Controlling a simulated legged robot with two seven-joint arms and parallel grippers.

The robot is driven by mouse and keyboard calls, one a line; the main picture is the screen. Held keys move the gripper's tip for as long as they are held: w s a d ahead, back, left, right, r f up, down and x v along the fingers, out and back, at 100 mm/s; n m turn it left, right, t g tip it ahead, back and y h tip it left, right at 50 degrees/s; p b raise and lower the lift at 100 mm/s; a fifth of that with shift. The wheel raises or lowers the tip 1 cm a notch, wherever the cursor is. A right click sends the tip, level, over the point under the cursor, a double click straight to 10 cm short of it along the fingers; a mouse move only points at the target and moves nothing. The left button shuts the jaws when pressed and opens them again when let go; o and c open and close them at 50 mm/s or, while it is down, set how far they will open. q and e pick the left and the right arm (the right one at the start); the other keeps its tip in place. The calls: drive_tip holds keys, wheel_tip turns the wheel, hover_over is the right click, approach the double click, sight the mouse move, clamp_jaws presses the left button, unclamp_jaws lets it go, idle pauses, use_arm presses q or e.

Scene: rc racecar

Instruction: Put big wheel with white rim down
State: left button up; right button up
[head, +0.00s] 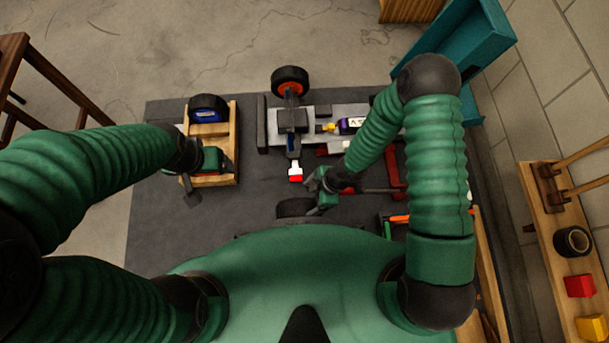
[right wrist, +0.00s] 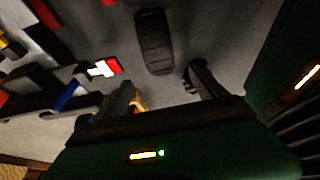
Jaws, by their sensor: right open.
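A big black wheel (head: 294,208) is on the dark mat below the car, close to the robot's body. In the right wrist view the wheel (right wrist: 154,42) shows its tread; its rim is hidden, so I cannot tell the rim's colour. My right gripper (head: 314,190) is beside the wheel in the head view. In the right wrist view its two fingers (right wrist: 163,85) are spread, with the wheel ahead of their tips and clear space between them. My left gripper (head: 192,188) is at the lower end of a wooden crate; its jaws are unclear.
The partly built car (head: 290,121) has an orange-rimmed wheel (head: 290,80) at its far end. A red-and-white part (head: 295,175) lies near the wheel. The wooden crate (head: 233,146) holds a blue-rimmed wheel (head: 208,107). A teal bin (head: 477,50) stands at upper right.

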drive_tip(key=w+d+r+m+t+h, duration=0.1)
drive_tip(key=w+d+r+m+h, duration=0.15)
drive_tip(key=d+r+m, duration=0.35)
drive_tip(key=w+d+r+m+t+h, duration=0.1)
drive_tip(key=w+d+r, duration=0.2)
drive_tip(key=d+r, duration=0.3)
drive_tip(key=s+d+r+m, duration=0.1)
drive_tip(key=s+r+m, duration=0.1)
drive_tip(key=r+m, duration=0.3)
drive_tip(key=s+d+r+m+h, duration=0.1)
drive_tip(key=s+d+r+m, duration=0.1)
drive_tip(key=r+m, duration=0.4)
wheel_tip(320, 180, up, 4)
drive_tip(key=shift+s+d+f+t, duration=0.1)
drive_tip(key=shift+s+d+t, duration=0.15)
drive_tip(key=shift+s, duration=0.35)
